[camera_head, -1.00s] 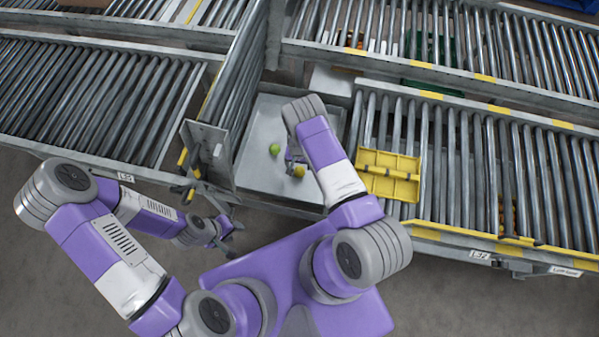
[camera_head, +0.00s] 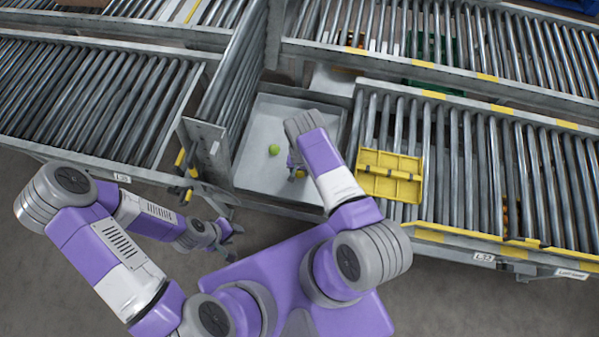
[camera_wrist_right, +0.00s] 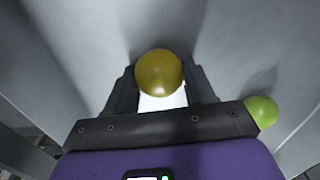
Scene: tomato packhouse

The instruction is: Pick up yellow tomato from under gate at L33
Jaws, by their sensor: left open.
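The yellow tomato (camera_wrist_right: 159,72) sits between the two fingers of my right gripper (camera_wrist_right: 160,85) in the right wrist view. The fingers flank it closely; I cannot tell whether they press on it. In the head view the right gripper (camera_head: 296,168) is low over the grey tray (camera_head: 258,178) and mostly hides the tomato (camera_head: 300,174). The gate (camera_head: 233,75), a roller section, stands raised at the tray's left. My left gripper (camera_head: 229,228) is open and empty, in front of the left conveyor, away from the tray.
A green tomato (camera_head: 273,150) lies in the tray, left of my right gripper; it also shows in the right wrist view (camera_wrist_right: 262,111). A yellow divided holder (camera_head: 390,176) rests on the right conveyor (camera_head: 470,165).

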